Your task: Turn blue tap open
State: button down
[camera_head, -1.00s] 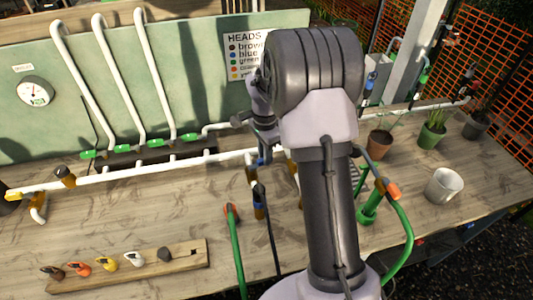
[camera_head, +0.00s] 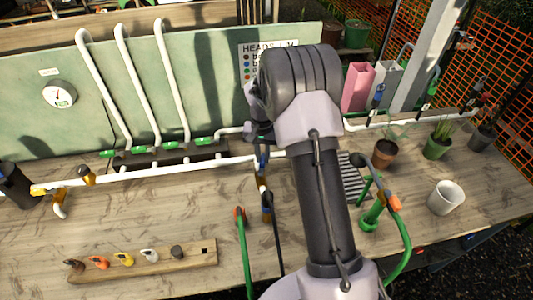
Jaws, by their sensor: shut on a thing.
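A blue tap (camera_head: 262,162) sits on the white pipe (camera_head: 190,167) above a yellow-brown fitting, just left of my upper arm. My gripper (camera_head: 261,143) is at its top and appears shut on the tap's blue handle. The dark gripper and my arm hide much of the contact, so the handle's exact angle cannot be told. Another blue-marked fitting (camera_head: 378,97) is on the right, apart from my gripper.
A green hose (camera_head: 244,255) with an orange end lies in front. A wooden rack (camera_head: 150,263) of coloured heads lies front left. A pink bin (camera_head: 358,88), plant pots and a white mug (camera_head: 445,197) stand right.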

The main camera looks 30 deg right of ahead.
jog(key=shift+w+a+n+p, duration=0.2)
jog(key=shift+a+n+p, duration=0.15)
jog(key=shift+n, duration=0.55)
jog(key=shift+w+a+n+p, duration=0.2)
jog(key=shift+a+n, duration=0.15)
jog(key=shift+n, duration=0.55)
jog(key=c, duration=1.4)
grip_release()
jog(key=shift+o, duration=0.2)
notch_tip(320, 180, up, 17)
jog(key=p, duration=0.4)
jog(key=shift+r, duration=0.2)
